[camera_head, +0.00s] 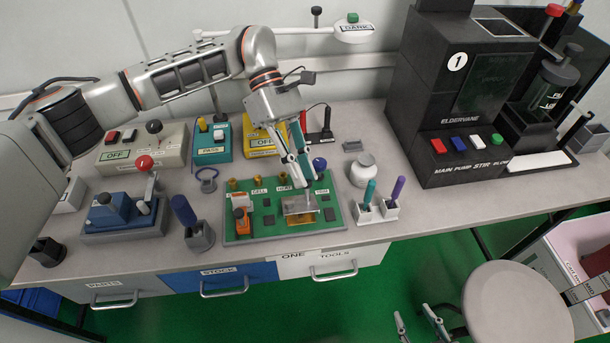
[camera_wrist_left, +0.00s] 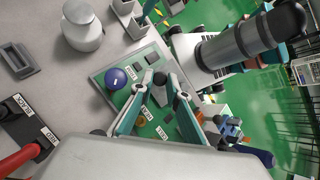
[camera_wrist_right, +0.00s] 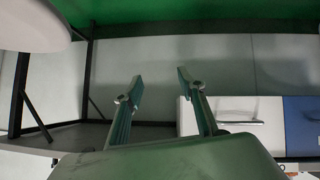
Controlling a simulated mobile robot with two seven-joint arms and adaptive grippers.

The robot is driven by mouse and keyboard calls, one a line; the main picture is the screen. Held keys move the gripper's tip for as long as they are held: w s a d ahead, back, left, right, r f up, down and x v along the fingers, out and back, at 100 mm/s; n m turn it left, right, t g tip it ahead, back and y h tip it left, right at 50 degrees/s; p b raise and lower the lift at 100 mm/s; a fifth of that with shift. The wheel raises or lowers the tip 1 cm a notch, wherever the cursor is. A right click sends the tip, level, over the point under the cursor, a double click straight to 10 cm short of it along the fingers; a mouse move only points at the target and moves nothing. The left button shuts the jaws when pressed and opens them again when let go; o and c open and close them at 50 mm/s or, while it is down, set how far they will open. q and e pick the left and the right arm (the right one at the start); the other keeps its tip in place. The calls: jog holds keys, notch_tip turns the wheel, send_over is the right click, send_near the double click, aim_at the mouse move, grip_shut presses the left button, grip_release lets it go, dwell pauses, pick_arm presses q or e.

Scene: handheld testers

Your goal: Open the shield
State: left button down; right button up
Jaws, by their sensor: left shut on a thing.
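The shield looks like a small silver metal cover (camera_head: 299,205) on the front right part of the green board (camera_head: 262,228). A gold patch shows just below its front edge; I cannot tell how far the cover is tilted. My left gripper (camera_head: 304,184) reaches down from above, with its fingertips at the back of the cover. In the left wrist view its fingers (camera_wrist_left: 158,84) close in on a small dark grey piece over the board, and the cover's face is mostly hidden. My right gripper (camera_head: 416,316) is open and empty, low in front of the bench; it also shows in the right wrist view (camera_wrist_right: 160,84).
A blue round knob (camera_head: 319,164) stands close to the fingers. An orange switch (camera_head: 241,221) is on the board's left. Pen holders (camera_head: 368,214), a white bottle (camera_head: 363,170) and a black machine (camera_head: 460,100) stand right. A stool (camera_head: 518,305) stands in front.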

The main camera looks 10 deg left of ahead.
jog(key=b, duration=0.1)
jog(key=a+b, duration=0.1)
jog(key=shift+w+a+b, duration=0.2)
jog(key=shift+w+b, duration=0.15)
jog(key=shift+b, duration=0.05)
jog(key=shift+w+a+r, duration=0.1)
jog(key=shift+r, duration=0.05)
jog(key=shift+c, duration=0.5)
